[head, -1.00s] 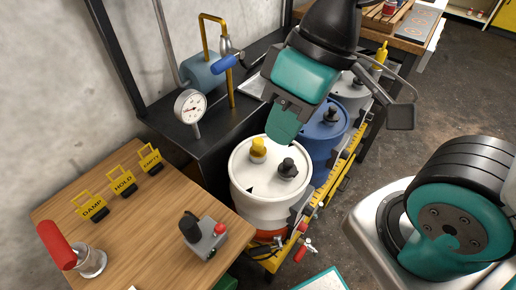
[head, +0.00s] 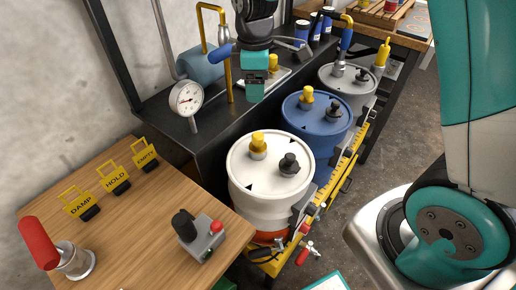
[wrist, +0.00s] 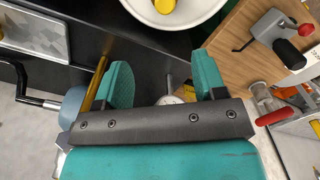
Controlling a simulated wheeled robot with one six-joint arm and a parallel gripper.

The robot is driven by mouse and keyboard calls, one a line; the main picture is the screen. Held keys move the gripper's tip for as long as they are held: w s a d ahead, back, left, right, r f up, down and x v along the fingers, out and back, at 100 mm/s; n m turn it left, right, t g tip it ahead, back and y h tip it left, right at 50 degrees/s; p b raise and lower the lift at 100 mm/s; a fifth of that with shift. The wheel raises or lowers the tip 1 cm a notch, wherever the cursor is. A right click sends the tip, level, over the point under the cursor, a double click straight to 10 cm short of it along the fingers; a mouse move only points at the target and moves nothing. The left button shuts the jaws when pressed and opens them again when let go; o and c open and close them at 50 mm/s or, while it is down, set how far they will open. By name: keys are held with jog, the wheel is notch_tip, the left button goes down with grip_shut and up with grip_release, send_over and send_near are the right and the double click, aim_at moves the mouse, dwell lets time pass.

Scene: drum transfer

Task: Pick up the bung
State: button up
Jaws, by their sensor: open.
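My gripper (head: 254,92) is open and empty, pointing down over the black bench beside the drums. In the wrist view its two teal fingers (wrist: 164,82) stand wide apart with nothing between them. Yellow plugs that look like bungs stand on the white drum (head: 247,182), the blue drum (head: 300,123) and behind my gripper: the white drum's bung (head: 258,146), the blue drum's bung (head: 307,96) and a yellow bung (head: 272,62) by a pale tray. The white drum's bung (wrist: 164,5) is cut off at the wrist view's top edge. I cannot tell which bung is meant.
Black caps (head: 289,164) also stand on the drums. A pressure gauge (head: 187,98) and a yellow pipe (head: 229,75) rise left of my gripper. A blue-handled nozzle (head: 346,40) stands at the grey drum (head: 340,88). The wooden table (head: 140,215) holds yellow signs and a control box.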

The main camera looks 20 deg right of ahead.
send_near(258, 135)
jog(key=f, duration=0.3)
jog(key=w+f, duration=0.1)
jog(key=f, duration=0.1)
jog(key=shift+a+f, duration=0.1)
jog(key=shift+f, duration=0.05)
jog(key=shift+s+f, duration=0.25)
jog(key=shift+f, duration=1.1)
jog(key=shift+s+f, duration=0.25)
jog(key=shift+f, duration=1.05)
jog(key=c, duration=1.1)
jog(key=shift+o, duration=0.2)
jog(key=shift+r, duration=0.1)
notch_tip(258, 135, up, 23)
jog(key=p, duration=0.4)
jog(key=shift+d+p, duration=0.2)
jog(key=shift+p, duration=0.15)
